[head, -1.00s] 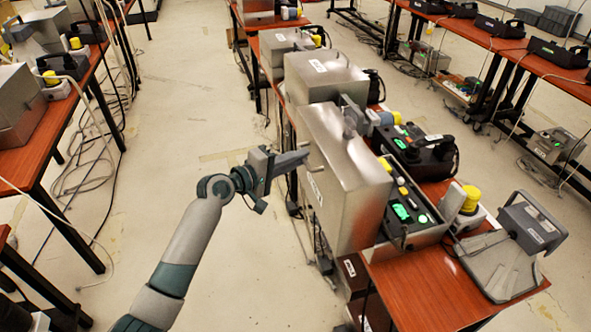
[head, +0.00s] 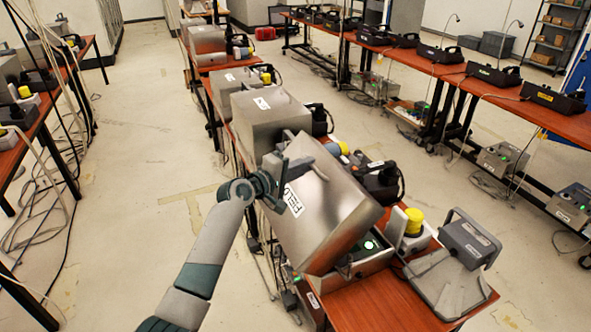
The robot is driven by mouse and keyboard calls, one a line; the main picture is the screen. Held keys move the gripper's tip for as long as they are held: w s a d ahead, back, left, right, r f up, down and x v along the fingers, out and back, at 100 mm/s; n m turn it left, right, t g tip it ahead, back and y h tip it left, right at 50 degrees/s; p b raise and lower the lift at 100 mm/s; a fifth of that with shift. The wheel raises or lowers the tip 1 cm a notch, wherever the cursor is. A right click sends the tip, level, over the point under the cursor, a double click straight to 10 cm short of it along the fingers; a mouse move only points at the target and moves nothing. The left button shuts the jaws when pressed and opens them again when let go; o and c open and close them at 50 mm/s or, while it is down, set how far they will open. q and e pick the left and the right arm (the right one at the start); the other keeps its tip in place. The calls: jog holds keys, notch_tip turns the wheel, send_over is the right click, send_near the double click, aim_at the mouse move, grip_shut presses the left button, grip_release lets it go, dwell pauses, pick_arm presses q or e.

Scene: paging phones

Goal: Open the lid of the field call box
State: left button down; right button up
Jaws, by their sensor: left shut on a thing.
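The field call box is a metal box on the near end of the wooden table, right of centre. Its large steel lid (head: 325,213) carries a white FIELD label and is tilted, partly raised over the box body (head: 362,266). Through the gap at the right, part of the panel with a lit green spot (head: 369,245) shows; the lid hides the rest. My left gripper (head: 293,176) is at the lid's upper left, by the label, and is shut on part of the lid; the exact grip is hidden. My right gripper is not in view.
A grey handset unit (head: 465,240) and a yellow-capped device (head: 414,222) stand right of the box. Another closed metal box (head: 268,118) is just behind. Black phones line the right table (head: 500,92). The floor at left is open, with cables near the left table.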

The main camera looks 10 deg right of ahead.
pick_arm(q)
jog(key=shift+w+d+r, duration=0.2)
jog(key=shift+d+r, duration=0.1)
jog(key=shift+r, duration=0.2)
jog(key=shift+w+d+r, duration=0.15)
jog(key=shift+d+r, duration=0.15)
jog(key=shift+r, duration=0.2)
jog(key=c, duration=1.8)
grip_release()
jog(key=shift+s, duration=0.1)
jog(key=shift+a+f, duration=0.1)
jog(key=shift+f, duration=0.1)
